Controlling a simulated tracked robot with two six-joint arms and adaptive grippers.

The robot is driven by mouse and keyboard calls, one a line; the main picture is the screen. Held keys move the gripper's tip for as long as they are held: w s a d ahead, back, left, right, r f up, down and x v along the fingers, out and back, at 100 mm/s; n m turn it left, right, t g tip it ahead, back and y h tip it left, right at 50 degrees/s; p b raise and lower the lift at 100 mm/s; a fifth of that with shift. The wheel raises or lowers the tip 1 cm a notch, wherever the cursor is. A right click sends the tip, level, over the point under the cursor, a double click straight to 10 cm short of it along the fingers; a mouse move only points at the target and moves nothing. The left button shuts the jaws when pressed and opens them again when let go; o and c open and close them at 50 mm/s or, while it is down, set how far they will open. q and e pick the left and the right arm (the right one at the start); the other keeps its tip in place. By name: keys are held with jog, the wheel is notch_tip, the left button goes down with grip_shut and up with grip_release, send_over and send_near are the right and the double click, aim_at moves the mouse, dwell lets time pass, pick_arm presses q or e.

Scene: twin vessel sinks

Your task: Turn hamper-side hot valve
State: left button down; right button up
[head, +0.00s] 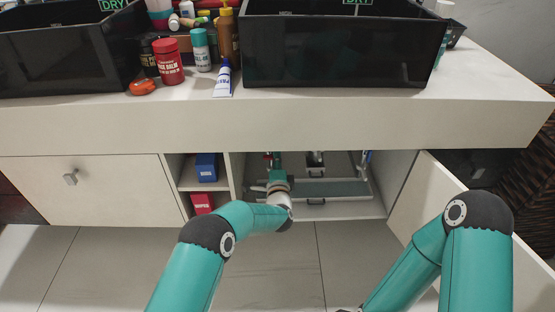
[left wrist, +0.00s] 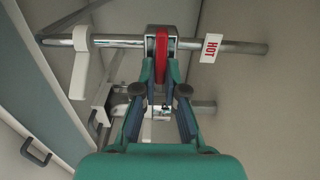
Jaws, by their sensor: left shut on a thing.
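The hot valve's red handle (left wrist: 161,60) stands on a chrome pipe (left wrist: 118,41) in the left wrist view. A white tag reading HOT (left wrist: 211,48) hangs on the pipe to its right. My left gripper (left wrist: 161,70) is shut on the red handle, with a finger on each side of it. In the head view my left arm reaches into the open cabinet under the counter, where the left gripper (head: 274,164) is small and the handle is mostly hidden.
An open cabinet door (head: 456,222) stands at the right, by a dark woven hamper (head: 532,165). The counter's thick front (head: 270,125) overhangs the cabinet. Shelves with a blue box (head: 206,166) and a red box (head: 202,202) lie left of the opening. A second, lower pipe (left wrist: 204,107) runs behind the fingers.

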pick_arm(q)
jog(key=shift+s+d+f, duration=0.15)
jog(key=shift+d+f, duration=0.1)
jog(key=shift+d, duration=0.05)
jog(key=c, duration=1.2)
grip_release()
jog(key=shift+c, duration=0.2)
jog(key=shift+a+r, duration=0.1)
jog(key=shift+a, duration=0.05)
jog(key=s, duration=1.2)
jog(key=shift+w, duration=0.1)
